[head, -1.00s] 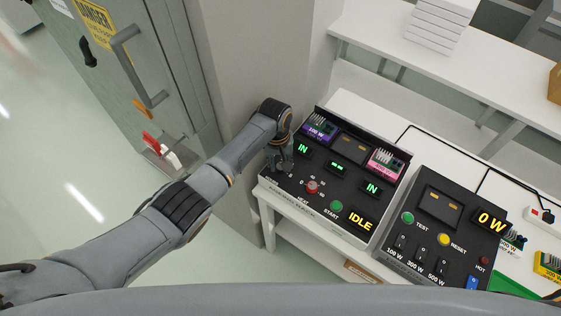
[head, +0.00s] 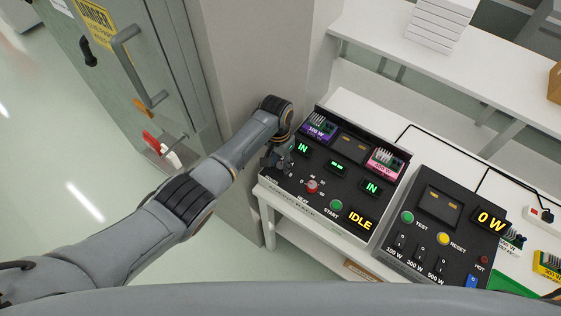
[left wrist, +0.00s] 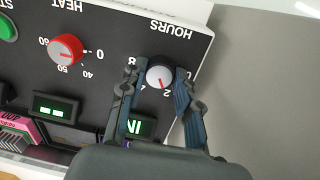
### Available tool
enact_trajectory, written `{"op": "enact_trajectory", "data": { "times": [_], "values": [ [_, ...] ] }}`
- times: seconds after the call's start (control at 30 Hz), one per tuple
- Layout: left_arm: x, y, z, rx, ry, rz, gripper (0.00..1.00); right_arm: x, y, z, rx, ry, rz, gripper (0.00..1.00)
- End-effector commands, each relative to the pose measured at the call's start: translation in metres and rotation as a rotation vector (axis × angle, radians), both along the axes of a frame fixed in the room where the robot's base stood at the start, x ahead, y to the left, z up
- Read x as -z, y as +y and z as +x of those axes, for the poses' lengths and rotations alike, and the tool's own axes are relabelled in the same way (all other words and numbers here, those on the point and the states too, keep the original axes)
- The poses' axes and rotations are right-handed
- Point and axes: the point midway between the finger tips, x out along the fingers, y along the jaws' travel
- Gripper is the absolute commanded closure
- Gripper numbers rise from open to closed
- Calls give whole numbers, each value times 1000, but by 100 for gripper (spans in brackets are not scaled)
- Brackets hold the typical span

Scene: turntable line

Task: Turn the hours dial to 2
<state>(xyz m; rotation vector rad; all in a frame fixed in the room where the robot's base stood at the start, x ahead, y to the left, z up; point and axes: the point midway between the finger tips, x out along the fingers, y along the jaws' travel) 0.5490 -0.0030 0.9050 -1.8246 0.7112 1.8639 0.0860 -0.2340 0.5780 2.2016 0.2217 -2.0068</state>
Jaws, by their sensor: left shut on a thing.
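The hours dial (left wrist: 160,76) is a dark knob with a light grey face and a red pointer line, in the left wrist view. That view shows the panel upside down. The pointer runs down and slightly right, toward the printed 2; the marks 8 and 4 show partly around it. My left gripper (left wrist: 160,70) is shut on the dial, one finger on each side. In the head view my left gripper (head: 277,160) is at the panel's left corner and hides the dial. My right gripper is not in view.
The panel (head: 293,182) also has a green start button (head: 336,205) and an IDLE display (head: 360,219). A second panel (head: 420,180) stands to the right. A wall (head: 235,90) is close on the left.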

Motion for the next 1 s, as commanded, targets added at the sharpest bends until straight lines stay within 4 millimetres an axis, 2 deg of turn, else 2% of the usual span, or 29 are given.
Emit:
{"op": "enact_trajectory", "data": {
  "times": [0.47, 0.5, 0.57, 0.6, 0.87, 1.0],
  "values": [
    [1, 0, -1, 10, 1, 1, 99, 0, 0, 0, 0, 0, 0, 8],
    [1, 0, -1, 10, 1, 1, 60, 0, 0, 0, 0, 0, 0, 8],
    [1, 0, 0, 10, 1, 1, 47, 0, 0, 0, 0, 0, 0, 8],
    [1, 0, 0, 10, 1, 1, 45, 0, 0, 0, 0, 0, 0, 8],
    [0, 0, 0, 10, 0, 0, 45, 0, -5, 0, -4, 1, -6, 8],
    [-8, 0, 1, 11, -2, -2, 45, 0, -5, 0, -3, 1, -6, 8]
  ]
}}
